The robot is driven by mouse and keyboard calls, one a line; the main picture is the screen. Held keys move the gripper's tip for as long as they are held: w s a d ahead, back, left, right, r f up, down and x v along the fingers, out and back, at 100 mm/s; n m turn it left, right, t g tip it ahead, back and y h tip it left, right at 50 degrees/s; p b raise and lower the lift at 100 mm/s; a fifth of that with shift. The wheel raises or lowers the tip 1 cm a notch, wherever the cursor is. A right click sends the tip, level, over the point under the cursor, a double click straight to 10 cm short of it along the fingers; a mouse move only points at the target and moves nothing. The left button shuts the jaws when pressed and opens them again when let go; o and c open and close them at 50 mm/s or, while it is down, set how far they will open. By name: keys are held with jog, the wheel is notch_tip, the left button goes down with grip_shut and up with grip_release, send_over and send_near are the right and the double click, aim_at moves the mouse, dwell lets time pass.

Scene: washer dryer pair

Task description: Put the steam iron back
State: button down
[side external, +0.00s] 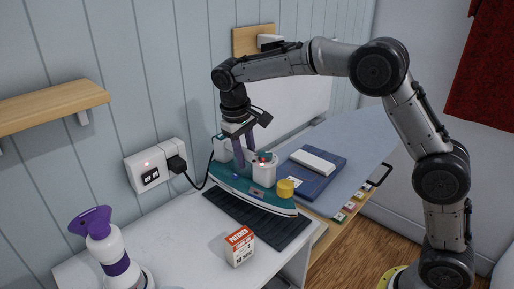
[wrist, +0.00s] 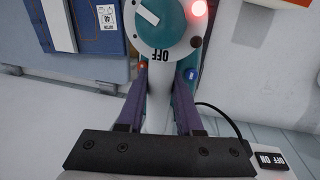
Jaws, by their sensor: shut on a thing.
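The teal and white steam iron (side external: 240,186) lies level in the side view, over the back part of a dark ribbed mat (side external: 262,222). I cannot tell whether its sole touches the mat. My gripper (side external: 244,158) reaches down from above with its purple fingers shut on the iron's handle. A black cord (side external: 209,164) runs from the iron to a wall plug.
A purple and white spray bottle (side external: 110,255) and a "patches" box (side external: 239,247) stand in front. A blue folded item (side external: 325,180) lies right of the iron. A wooden shelf (side external: 50,106) is upper left.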

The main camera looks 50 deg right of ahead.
jog(key=shift+w+f, duration=0.65)
jog(key=shift+w, duration=0.05)
jog(key=shift+w+f, duration=0.2)
jog(key=shift+f, duration=1.6)
jog(key=c, duration=0.6)
grip_release()
jog(key=shift+s+f, duration=0.1)
jog(key=shift+f, duration=0.1)
jog(key=shift+o, duration=0.2)
